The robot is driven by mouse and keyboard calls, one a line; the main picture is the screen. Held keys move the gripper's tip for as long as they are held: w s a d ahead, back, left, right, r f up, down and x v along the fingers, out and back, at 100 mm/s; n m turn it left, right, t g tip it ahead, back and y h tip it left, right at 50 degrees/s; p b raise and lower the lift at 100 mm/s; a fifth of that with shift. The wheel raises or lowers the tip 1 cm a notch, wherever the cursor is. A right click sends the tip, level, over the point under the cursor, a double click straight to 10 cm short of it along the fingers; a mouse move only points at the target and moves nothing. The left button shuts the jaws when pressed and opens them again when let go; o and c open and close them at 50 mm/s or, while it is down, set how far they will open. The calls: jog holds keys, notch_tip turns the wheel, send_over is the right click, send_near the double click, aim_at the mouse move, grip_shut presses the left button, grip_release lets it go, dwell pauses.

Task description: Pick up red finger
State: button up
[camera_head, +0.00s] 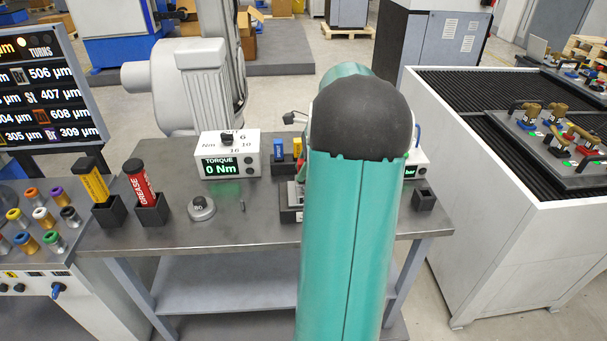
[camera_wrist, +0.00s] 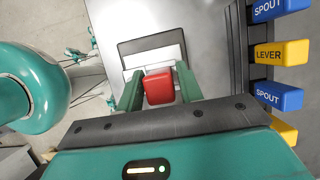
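The red finger (camera_wrist: 159,89) is a small red block with rounded edges in the middle of the wrist view. My gripper (camera_wrist: 160,80) has its two green fingers on either side of it, one left and one right, very close to its sides. Whether the fingers touch and press on it cannot be told. A pale seat with a dark plate (camera_wrist: 150,43) lies just beyond the block. In the head view my teal arm hides the gripper and most of the work spot. A small part of a dark fixture (camera_head: 289,216) shows left of the arm.
Blue and yellow labelled blocks, such as the LEVER block (camera_wrist: 281,53), stand in a row at the right of the wrist view. On the grey table (camera_head: 255,230) are a torque box (camera_head: 228,168), a grease tube (camera_head: 139,180) and a round weight (camera_head: 201,208).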

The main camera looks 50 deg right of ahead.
jog(key=shift+w+a+f, duration=0.2)
jog(key=shift+f, duration=0.3)
jog(key=shift+c, duration=0.3)
grip_shut()
jog(key=shift+r, duration=0.15)
jog(key=shift+r, duration=0.2)
jog(key=r, duration=0.3)
jog(key=shift+s, duration=0.2)
jog(key=s+r, duration=0.9)
jog(key=s, duration=0.4)
jog(key=shift+s+a+r, duration=0.2)
jog(key=shift+s+a, duration=0.05)
jog(key=shift+s, duration=0.1)
